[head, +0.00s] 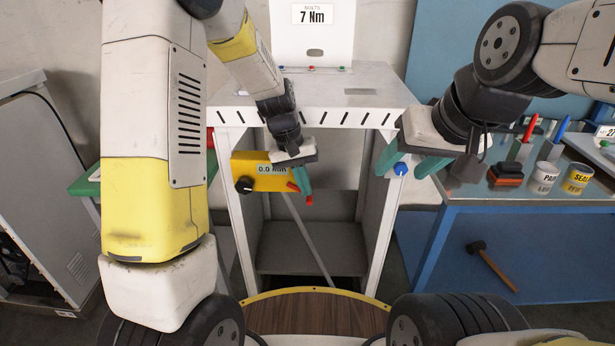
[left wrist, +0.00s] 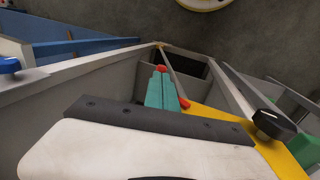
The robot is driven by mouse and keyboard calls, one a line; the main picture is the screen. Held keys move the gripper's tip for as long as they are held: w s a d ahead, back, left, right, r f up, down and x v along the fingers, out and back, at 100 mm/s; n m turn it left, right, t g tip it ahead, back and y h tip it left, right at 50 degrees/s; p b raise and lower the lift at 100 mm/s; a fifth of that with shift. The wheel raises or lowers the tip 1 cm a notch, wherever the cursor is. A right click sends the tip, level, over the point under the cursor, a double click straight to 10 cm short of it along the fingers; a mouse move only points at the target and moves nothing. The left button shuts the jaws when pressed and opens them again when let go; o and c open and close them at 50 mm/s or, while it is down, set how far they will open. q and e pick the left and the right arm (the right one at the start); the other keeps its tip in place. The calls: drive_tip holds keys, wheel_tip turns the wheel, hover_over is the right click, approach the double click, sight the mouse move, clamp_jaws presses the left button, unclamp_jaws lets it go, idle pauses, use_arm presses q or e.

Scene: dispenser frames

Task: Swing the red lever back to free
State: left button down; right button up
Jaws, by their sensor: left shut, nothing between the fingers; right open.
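The yellow box (head: 272,184) with a "0.0 Nm" display is on the left side of the white frame. A red lever (head: 293,186) comes off its right end; a red tip (head: 309,201) shows past my fingers, and the stretch between is hidden. In the left wrist view, the red lever (left wrist: 184,103) shows right of my teal fingers and the red tip (left wrist: 161,68) beyond them. My left gripper (head: 305,192) is shut and empty, against or just beside the lever; I cannot tell if they touch. My right gripper (head: 411,170) is open around or before a blue knob (head: 401,168).
A black knob (head: 244,185) is on the box's left end. The white frame (head: 240,215) has a "7 Nm" sign (head: 312,14) above it. A blue bench (head: 500,203) with tins and tools stands at right. A grey cabinet (head: 40,200) stands at left.

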use_arm(q)
drive_tip(key=shift+d+f, duration=0.15)
drive_tip(key=shift+f, duration=0.4)
drive_tip(key=shift+f+y, duration=0.15)
drive_tip(key=shift+y, duration=0.15)
drive_tip(key=y, duration=0.1)
drive_tip(key=f+y, duration=0.1)
drive_tip(key=y, duration=0.1)
drive_tip(key=shift+s+d+f, duration=0.1)
drive_tip(key=shift+d+f, duration=0.1)
drive_tip(key=y, duration=0.2)
drive_tip(key=shift+a+f+y, duration=0.1)
drive_tip(key=shift+f+y, duration=0.05)
drive_tip(key=shift+y, duration=0.15)
drive_tip(key=f+y, duration=0.1)
drive_tip(key=y, duration=0.1)
drive_tip(key=a+y, duration=0.1)
drive_tip(key=y, duration=0.1)
drive_tip(key=shift+a+f, duration=0.15)
drive_tip(key=shift+f, duration=0.2)
drive_tip(key=shift+r, duration=0.1)
